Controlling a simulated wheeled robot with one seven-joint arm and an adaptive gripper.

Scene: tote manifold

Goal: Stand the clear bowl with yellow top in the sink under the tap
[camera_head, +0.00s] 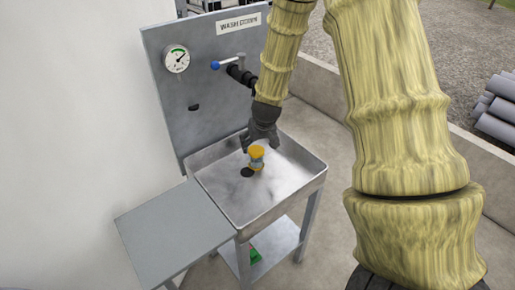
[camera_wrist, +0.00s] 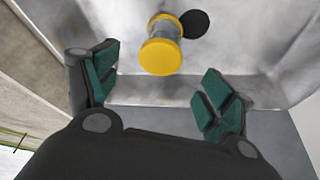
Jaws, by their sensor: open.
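The clear bowl with yellow top (camera_head: 257,158) stands upright in the metal sink (camera_head: 225,199), close to the dark drain hole. In the wrist view the bowl (camera_wrist: 161,55) shows its yellow top, a clear grey body and a yellow base, apart from the fingers. My gripper (camera_head: 261,143) is just above and behind the bowl in the head view. In the wrist view my gripper (camera_wrist: 155,88) has its green-padded fingers spread wide with nothing between them. The tap (camera_head: 241,75) with a blue-tipped lever sticks out from the back panel; my arm partly hides its outlet.
A grey side shelf (camera_head: 172,232) adjoins the sink's left side. The back panel (camera_head: 200,105) carries a gauge (camera_head: 176,59) and a sign. A low concrete wall (camera_head: 325,112) runs behind. A green item (camera_head: 255,256) lies on the lower shelf. The sink floor around the bowl is clear.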

